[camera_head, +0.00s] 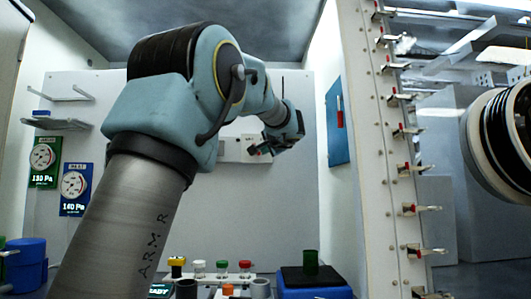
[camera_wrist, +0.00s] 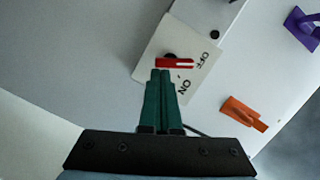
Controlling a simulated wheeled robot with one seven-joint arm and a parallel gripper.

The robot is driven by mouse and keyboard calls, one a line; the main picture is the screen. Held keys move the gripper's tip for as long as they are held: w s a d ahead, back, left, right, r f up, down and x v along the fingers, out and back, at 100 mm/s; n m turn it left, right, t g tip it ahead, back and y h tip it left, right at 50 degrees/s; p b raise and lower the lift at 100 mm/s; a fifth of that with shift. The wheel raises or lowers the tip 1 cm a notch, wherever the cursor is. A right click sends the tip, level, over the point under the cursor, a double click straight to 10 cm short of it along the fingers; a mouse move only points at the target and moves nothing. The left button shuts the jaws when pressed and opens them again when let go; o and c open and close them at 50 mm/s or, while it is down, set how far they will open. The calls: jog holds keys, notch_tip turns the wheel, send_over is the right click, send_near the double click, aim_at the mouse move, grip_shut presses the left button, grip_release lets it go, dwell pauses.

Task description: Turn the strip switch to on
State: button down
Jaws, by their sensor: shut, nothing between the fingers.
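The strip switch is a small red lever (camera_wrist: 178,63) on a white plate (camera_wrist: 150,70) printed OFF and ON, in the wrist view. The lever lies roughly level in the picture and its free end points toward OFF; ON is printed below it. My gripper (camera_wrist: 160,72) has green fingers, shut together and empty. Their tips are right at the near side of the lever, by its pivot end; I cannot tell whether they touch it. In the head view my gripper (camera_head: 262,148) is at the back wall, before a pale box (camera_head: 232,150); the lever is not discernible there.
In the wrist view, an orange piece (camera_wrist: 243,114) and a purple piece (camera_wrist: 302,28) are to the right. In the head view, capped jars (camera_head: 222,268) and a green cylinder (camera_head: 310,262) stand below; a panel with clamps (camera_head: 405,168) rises at right.

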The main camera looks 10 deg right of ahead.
jog(key=shift+a+f, duration=0.15)
jog(key=shift+f, duration=0.05)
jog(key=m+b, duration=0.2)
jog(key=b, duration=0.1)
jog(key=m+b, duration=0.1)
jog(key=shift+w+a+f+t+y+b, duration=0.1)
jog(key=shift+a+f+t+y+b, duration=0.2)
jog(key=shift+f+t+b, duration=0.1)
dwell(0.5)
